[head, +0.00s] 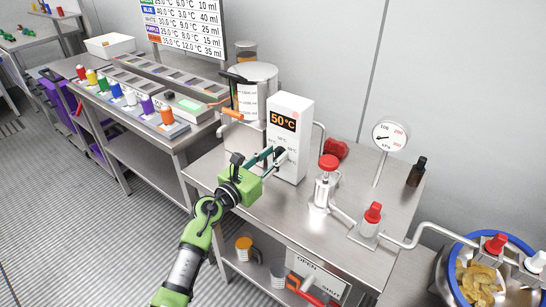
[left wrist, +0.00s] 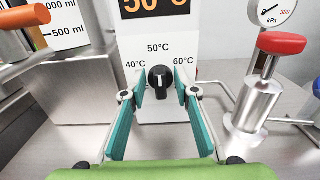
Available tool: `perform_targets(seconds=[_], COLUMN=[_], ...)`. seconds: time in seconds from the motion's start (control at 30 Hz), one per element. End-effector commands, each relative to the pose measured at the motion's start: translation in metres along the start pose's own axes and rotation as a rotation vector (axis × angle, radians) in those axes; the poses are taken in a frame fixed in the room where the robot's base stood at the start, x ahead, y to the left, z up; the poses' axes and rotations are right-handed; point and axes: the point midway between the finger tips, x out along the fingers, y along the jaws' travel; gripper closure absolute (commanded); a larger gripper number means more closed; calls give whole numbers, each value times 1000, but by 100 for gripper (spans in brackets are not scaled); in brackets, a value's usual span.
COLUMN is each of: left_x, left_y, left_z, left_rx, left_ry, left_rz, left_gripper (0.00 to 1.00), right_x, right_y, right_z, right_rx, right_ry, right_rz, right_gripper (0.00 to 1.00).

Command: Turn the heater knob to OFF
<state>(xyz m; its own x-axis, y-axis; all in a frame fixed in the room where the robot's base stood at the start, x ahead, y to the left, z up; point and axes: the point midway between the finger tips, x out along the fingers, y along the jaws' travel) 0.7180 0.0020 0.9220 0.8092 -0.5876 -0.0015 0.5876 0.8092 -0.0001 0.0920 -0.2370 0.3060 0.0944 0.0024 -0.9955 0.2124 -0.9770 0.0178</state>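The heater is a white box (head: 290,115) with an orange "50°C" display, standing on the steel table. Its black round knob (left wrist: 160,78) has a white pointer aimed up at the 50°C mark; 40°C and 60°C marks sit to either side. No OFF mark shows; the area below the knob is partly covered by my gripper. My left gripper (left wrist: 160,88) is open, with one teal finger on each side of the knob. I cannot tell whether the fingers touch it. In the head view, the left gripper (head: 271,157) is at the heater's front face. My right gripper is not in view.
A steel pot (head: 251,92) stands left of the heater. A red-topped valve (head: 328,180), a pressure gauge (head: 389,135) and a dark bottle (head: 416,172) are to the right. A bowl of chips (head: 478,282) is at lower right.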

Motion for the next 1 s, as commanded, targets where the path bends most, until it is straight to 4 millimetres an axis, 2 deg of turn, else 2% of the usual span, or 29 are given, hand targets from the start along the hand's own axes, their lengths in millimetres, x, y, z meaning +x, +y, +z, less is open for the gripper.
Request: perform_targets(seconds=[0.2,0.3,0.33,0.73,1.0], left_x=[0,0,0,0,0], left_y=[0,0,0,1,2], left_z=[0,0,0,2,4], left_rx=[0,0,0,-35,-192], left_ry=[0,0,0,-1,-1], left_rz=[0,0,0,1,1], left_gripper=[72,98,100,100,100], right_x=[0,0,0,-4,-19], right_y=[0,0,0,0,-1], right_z=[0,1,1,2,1], right_rx=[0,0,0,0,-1], right_ry=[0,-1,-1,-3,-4], right_rz=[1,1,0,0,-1], right_gripper=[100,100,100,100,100])
